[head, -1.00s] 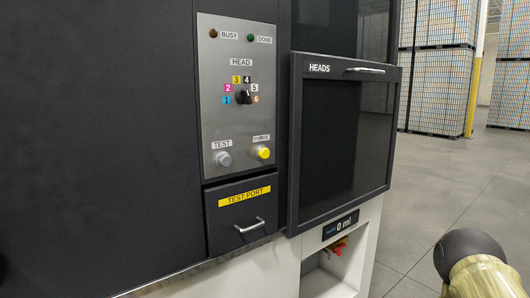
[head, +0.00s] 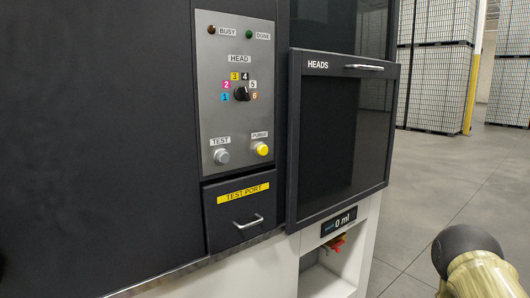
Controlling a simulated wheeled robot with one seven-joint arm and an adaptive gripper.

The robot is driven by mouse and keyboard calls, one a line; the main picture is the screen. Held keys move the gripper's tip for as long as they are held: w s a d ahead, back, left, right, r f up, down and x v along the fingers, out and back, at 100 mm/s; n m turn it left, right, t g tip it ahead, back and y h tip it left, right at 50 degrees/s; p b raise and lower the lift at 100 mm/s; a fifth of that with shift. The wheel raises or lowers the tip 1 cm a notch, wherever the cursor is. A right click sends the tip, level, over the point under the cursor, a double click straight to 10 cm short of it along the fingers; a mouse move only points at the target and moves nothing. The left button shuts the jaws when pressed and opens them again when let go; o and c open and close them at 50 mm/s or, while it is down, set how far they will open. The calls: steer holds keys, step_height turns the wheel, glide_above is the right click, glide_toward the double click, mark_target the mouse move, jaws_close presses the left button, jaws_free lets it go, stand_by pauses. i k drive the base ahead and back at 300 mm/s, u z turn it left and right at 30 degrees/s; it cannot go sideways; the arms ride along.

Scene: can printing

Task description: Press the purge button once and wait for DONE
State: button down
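The yellow purge button (head: 262,149) is at the lower right of the grey control panel (head: 212,120), under a PURGE label. The DONE lamp (head: 249,35) is dark green and looks unlit. The BUSY lamp (head: 211,30) is dark reddish brown and also looks unlit. A black HEAD selector knob (head: 241,93) sits among coloured numbers. A small display (head: 339,222) reads 0 ml. My gripper is not in view; only a dark rounded, brass-coloured part, apparently of my arm, shows at the lower right, well away from the button.
A grey TEST button (head: 222,156) is left of the purge button. Below is a TEST PORT drawer (head: 236,212) with a protruding handle. The closed HEADS door (head: 342,140) sticks out just right of the panel. Open floor (head: 420,185) and stacked pallets (head: 435,75) lie at right.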

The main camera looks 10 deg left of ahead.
mark_target(263, 150)
steer(key=z, duration=1.7)
steer(key=k, duration=0.9)
steer(key=u, duration=1.65)
steer(key=i, duration=0.5)
steer(key=z, duration=0.1)
